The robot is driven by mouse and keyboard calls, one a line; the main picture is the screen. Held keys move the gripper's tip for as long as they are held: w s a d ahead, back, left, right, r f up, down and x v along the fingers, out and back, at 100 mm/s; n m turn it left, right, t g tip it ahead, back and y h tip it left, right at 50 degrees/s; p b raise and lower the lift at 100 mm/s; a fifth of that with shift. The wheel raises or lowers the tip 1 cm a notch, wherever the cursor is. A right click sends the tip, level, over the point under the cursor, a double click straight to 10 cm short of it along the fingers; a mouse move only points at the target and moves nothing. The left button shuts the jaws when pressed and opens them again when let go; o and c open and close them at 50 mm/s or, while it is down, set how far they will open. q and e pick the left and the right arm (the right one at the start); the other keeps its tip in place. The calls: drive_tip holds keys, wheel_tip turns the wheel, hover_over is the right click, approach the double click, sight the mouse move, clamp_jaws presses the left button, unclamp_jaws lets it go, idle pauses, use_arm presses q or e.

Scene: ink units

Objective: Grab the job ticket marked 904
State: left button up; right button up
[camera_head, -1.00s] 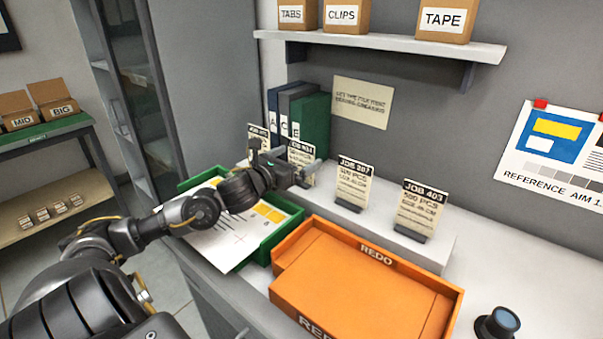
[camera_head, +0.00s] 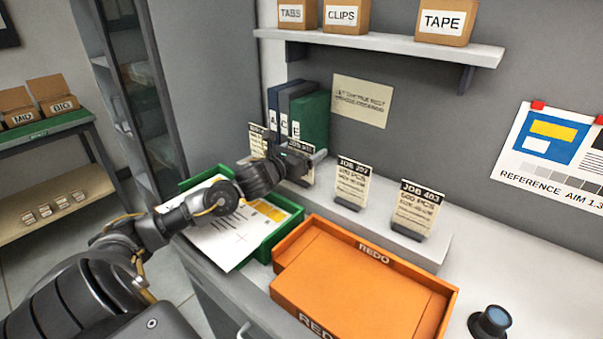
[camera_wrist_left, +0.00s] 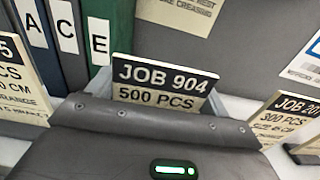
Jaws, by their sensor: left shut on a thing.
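The job ticket marked 904 (camera_wrist_left: 162,82) is a cream card with a black header reading "JOB 904" and "500 PCS" below; it stands upright in the left wrist view. My left gripper (camera_wrist_left: 160,115) is shut on it, hiding the card's lower part. In the head view my left gripper (camera_head: 300,164) is at the ticket row on the grey ledge, covering most of this ticket. My right gripper is not in view.
Tickets 207 (camera_head: 352,184) and 403 (camera_head: 416,208) stand to the right, another ticket (camera_head: 257,139) to the left. Binders (camera_head: 310,115) stand behind. An orange REDO tray (camera_head: 360,285) and a green tray (camera_head: 262,248) with a printed sheet (camera_head: 215,243) lie in front.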

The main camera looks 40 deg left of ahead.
use_arm(q)
drive_tip(key=shift+c, duration=0.5)
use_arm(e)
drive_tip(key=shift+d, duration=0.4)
use_arm(q)
drive_tip(key=shift+r, duration=0.15)
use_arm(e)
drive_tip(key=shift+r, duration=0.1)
use_arm(q)
drive_tip(key=shift+r, duration=0.25)
drive_tip(key=s+d+r+p, duration=0.7)
drive_tip(key=s+r+p, duration=0.4)
drive_tip(key=s+r, duration=0.1)
drive_tip(key=shift+r, duration=0.15)
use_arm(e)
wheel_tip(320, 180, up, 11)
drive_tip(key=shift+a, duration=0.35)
